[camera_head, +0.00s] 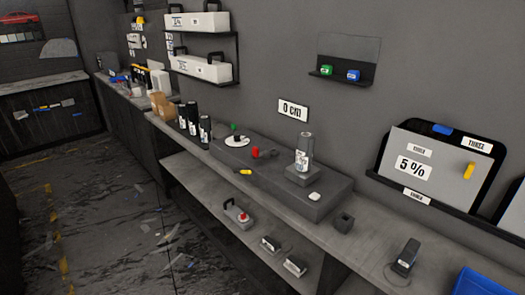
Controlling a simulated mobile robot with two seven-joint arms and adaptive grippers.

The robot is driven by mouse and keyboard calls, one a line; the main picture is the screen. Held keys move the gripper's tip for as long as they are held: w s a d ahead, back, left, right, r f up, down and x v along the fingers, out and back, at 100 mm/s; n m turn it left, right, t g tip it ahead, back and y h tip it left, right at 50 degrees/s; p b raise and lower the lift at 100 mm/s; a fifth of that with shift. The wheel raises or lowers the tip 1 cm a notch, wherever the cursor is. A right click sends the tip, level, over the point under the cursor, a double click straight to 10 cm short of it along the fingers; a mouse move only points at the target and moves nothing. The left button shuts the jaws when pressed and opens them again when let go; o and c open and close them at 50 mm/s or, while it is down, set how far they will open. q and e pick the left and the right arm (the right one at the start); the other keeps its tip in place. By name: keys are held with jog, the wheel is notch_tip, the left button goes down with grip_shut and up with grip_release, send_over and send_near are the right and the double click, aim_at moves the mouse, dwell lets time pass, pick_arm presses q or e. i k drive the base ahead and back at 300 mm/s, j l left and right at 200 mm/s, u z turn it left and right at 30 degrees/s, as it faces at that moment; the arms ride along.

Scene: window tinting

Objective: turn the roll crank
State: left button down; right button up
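A dark raised block (285,190) lies on the long bench along the wall. On it are a white disc (237,142) with a small green piece (233,128) at its back edge, a red knob (255,152) on a dark part, and a small yellow piece (246,172). I cannot tell for sure which of these is the roll crank. A clear cylinder with a label (303,155) stands upright on a small dark base at the block's right. A sign (293,110) on the wall above reads "0 CM". Neither of my grippers is in view.
Several dark rolls (205,131) stand left of the block. A white rounded piece (315,196) lies on its right end. A "5%" panel (412,165) leans at right. A blue bin (475,282) fills the lower right corner. A shelf below holds several small tools.

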aim_at(265, 155)
jog(key=i+j+z, duration=0.1)
jog(key=z, duration=0.35)
jog(key=i+j+z, duration=0.1)
jog(key=z, duration=0.3)
jog(key=i+j+z, duration=0.2)
jog(key=j, duration=0.15)
jog(key=j+z, duration=0.15)
jog(key=j, duration=0.2)
jog(key=j+z, duration=0.2)
jog(key=j, duration=0.15)
jog(key=i+j, duration=0.1)
jog(key=j, duration=0.45)
jog(key=i+j+z, duration=0.1)
jog(key=j, duration=0.45)
